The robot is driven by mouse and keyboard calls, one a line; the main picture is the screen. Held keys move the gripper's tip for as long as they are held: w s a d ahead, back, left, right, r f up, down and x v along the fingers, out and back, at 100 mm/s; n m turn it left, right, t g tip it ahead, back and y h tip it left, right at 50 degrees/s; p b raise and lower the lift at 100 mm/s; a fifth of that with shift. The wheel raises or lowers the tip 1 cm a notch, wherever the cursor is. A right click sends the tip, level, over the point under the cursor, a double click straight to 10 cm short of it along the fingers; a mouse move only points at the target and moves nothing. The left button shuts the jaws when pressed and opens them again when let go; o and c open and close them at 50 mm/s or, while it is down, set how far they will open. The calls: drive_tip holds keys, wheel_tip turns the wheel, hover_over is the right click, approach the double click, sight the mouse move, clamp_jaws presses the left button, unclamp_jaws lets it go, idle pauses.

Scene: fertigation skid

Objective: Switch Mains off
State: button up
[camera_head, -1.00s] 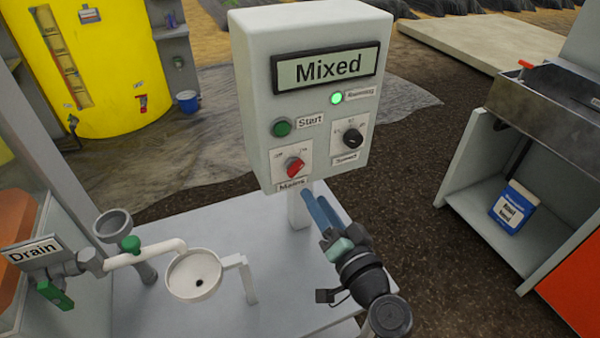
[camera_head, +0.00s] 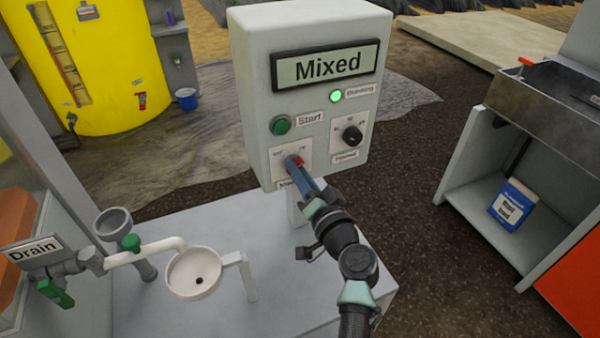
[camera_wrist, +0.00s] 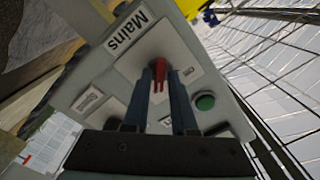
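The Mains switch is a red knob (camera_head: 296,161) on a white plate, low on the left of the grey control box (camera_head: 255,95). In the wrist view the red knob (camera_wrist: 160,76) stands between my fingertips. My gripper (camera_head: 297,168) reaches it from below right. In the wrist view my gripper (camera_wrist: 161,82) has its two fingers apart, one on each side of the knob. Whether they touch it is hard to tell. The fingers partly hide the knob and the Mains label in the head view. The Mains label (camera_wrist: 127,30) is clear in the wrist view.
A green Start button (camera_head: 281,125), a black selector knob (camera_head: 352,136) and a lit green Running lamp (camera_head: 335,97) are close by on the box. The display (camera_head: 327,65) reads Mixed. A Drain pipe with a white funnel (camera_head: 194,273) stands at left.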

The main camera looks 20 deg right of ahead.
clamp_jaws()
drive_tip(key=shift+f+n+b, duration=0.2)
drive_tip(key=shift+n+b, duration=0.1)
drive_tip(key=shift+b, duration=0.3)
drive_tip(key=shift+r+n+b, duration=0.1)
drive_tip(key=shift+n+b, duration=8.6)
drive_tip(key=shift+b, duration=2.3)
drive_tip(key=shift+o, duration=2)
unclamp_jaws()
drive_tip(key=shift+r, duration=0.1)
